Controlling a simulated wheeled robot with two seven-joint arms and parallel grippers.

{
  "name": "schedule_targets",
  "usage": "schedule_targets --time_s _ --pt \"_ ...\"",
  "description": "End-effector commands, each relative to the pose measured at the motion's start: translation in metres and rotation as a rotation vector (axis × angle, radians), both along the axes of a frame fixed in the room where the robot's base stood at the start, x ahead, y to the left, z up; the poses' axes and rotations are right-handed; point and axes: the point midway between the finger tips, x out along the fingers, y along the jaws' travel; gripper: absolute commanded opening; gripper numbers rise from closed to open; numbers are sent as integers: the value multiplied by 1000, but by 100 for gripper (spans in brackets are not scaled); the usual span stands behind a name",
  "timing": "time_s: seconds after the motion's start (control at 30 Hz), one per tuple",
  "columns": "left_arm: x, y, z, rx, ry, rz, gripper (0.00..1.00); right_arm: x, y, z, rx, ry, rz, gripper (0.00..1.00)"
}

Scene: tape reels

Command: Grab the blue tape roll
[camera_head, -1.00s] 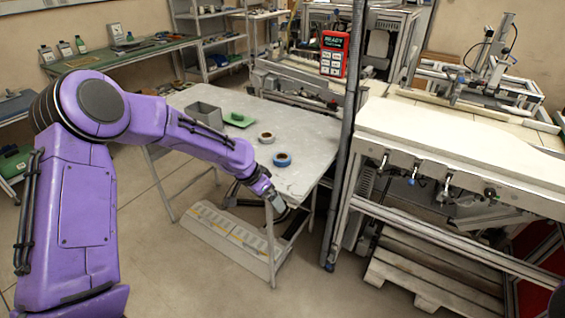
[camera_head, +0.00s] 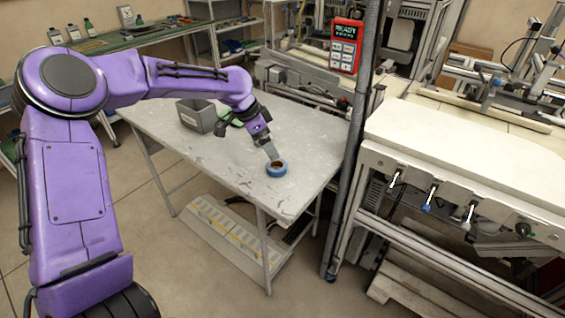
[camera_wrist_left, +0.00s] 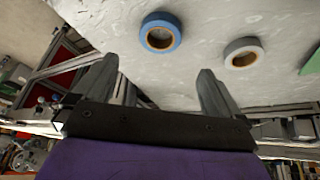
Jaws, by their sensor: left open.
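The blue tape roll (camera_head: 277,172) lies flat on the grey table near its right side. It also shows in the left wrist view (camera_wrist_left: 163,18), ahead of the fingers and a little left of centre. My left gripper (camera_head: 271,153) is over the table, pointing down just behind the roll in the head view. In the left wrist view the fingers (camera_wrist_left: 158,70) are spread wide with nothing between them. The roll appears apart from the fingers. My right gripper is not in view.
A white tape roll (camera_wrist_left: 240,44) lies right of the blue one in the wrist view; my gripper hides it in the head view. A grey bin (camera_head: 197,118) and a partly hidden green object (camera_head: 236,122) are farther back. A dark post (camera_head: 361,120) stands right of the table (camera_head: 180,150).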

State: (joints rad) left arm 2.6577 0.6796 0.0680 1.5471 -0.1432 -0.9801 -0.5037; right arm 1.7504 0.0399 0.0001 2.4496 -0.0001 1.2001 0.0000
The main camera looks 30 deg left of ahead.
Motion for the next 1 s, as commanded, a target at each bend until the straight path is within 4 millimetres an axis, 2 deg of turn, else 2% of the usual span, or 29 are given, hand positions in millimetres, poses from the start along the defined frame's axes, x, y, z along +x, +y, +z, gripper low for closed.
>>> schedule_targets --time_s 0.1,0.27,0.5,0.77,0.8,0.97,1.0 --pt "6 -5 -23 0 5 0 99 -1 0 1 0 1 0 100" --pt "11 -9 -40 0 4 1 99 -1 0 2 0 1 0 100" --pt "19 -14 -81 0 5 1 99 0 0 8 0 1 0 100" --pt "22 -16 -87 0 1 1 99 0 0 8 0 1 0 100" --pt "22 -16 -87 0 1 1 96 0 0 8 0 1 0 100" --pt "22 -16 -87 0 1 1 44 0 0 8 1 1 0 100" --pt "22 -16 -87 0 1 1 38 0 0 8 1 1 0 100"
